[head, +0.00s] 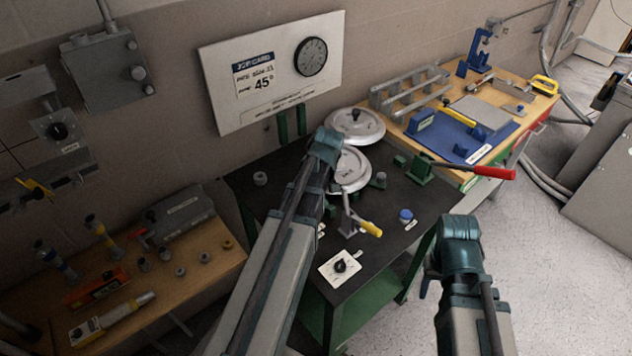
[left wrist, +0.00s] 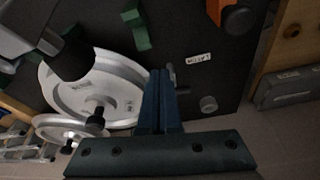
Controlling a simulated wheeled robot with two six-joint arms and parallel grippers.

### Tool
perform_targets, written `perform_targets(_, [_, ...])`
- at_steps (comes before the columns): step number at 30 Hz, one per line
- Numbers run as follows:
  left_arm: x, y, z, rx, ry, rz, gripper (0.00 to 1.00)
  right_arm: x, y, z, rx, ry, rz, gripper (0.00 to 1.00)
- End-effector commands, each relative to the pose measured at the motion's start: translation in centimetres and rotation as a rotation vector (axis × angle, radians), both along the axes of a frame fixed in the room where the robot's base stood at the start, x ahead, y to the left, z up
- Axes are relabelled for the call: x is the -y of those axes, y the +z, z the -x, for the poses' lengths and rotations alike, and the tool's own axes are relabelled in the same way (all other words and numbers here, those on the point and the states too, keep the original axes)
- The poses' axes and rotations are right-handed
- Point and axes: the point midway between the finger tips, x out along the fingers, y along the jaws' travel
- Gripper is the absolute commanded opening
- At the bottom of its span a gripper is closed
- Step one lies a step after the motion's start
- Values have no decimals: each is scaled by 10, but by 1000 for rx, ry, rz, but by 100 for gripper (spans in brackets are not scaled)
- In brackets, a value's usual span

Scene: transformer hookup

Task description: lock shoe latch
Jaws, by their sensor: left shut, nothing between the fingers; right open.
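A large pale round shoe (head: 350,170) lies on the black bench top, with a second pale disc (head: 357,124) behind it. Both show in the left wrist view, the nearer one large (left wrist: 95,88). A yellow-handled lever (head: 369,228) stands at the bench front, and a red-handled lever (head: 480,171) sticks out to the right. My right gripper (head: 427,281) is open, off the bench's front right.
A white dial plate (head: 339,268) and a blue button (head: 405,216) sit on the bench front. A wooden table (head: 214,251) with tools is at left; another (head: 540,105) with a blue mat (head: 450,138) is at right. A job card board (head: 235,105) stands behind.

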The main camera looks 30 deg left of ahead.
Motion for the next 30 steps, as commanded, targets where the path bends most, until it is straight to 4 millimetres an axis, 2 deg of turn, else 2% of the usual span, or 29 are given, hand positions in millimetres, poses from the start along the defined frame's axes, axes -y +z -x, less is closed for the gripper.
perform_targets(1, [3, 3, 8, 0, 0, 0, 0, 0, 3, 0, 0, 0, 0, 50])
perform_targets(18, [23, 88, 16, 0, -1, 0, 0, 0, 88, 0, 0, 2, 0, 50])
perform_targets(23, [27, 97, 18, 0, -1, 0, 0, 0, 98, 0, 0, 1, 0, 50])
perform_targets(30, [27, 97, 18, 0, -1, 0, 0, 0, 97, 0, 0, 1, 0, 50])
